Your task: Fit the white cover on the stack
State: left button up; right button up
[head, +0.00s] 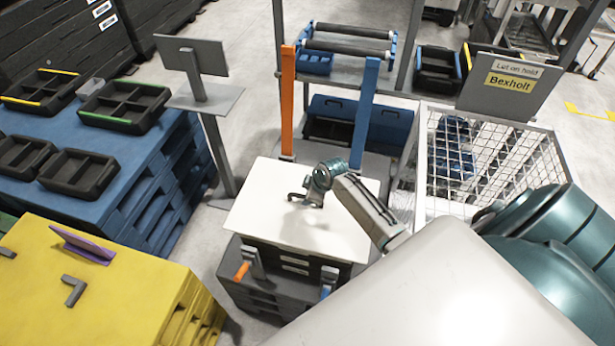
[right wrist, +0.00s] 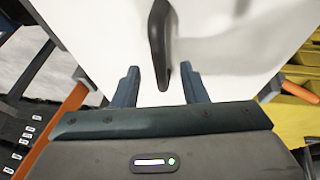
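The white cover (head: 265,220) is a flat sheet over the stack of dark crates (head: 285,285); I cannot tell whether it rests fully on them. It also shows in the right wrist view (right wrist: 230,45), with a dark handle (right wrist: 158,40) standing on it. My right gripper (right wrist: 162,88) is open, its two fingers apart on either side of the handle's near end, with gaps visible. In the head view my right gripper (head: 308,201) is low over the middle of the cover. My left gripper is in neither view.
Tall orange (head: 288,100) and blue (head: 364,115) posts rise at the cover's far side; shorter ones stand at its near side. A wire basket (head: 490,150) is to the right, a yellow pallet (head: 100,290) and blue pallets (head: 150,165) with black trays to the left.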

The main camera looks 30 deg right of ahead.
jog(key=a+p+v, duration=0.1)
jog(key=p+v, duration=0.6)
jog(key=v, duration=0.1)
jog(key=shift+s+d+r, duration=0.2)
jog(key=shift+d+r, duration=0.2)
jog(key=shift+d, duration=0.15)
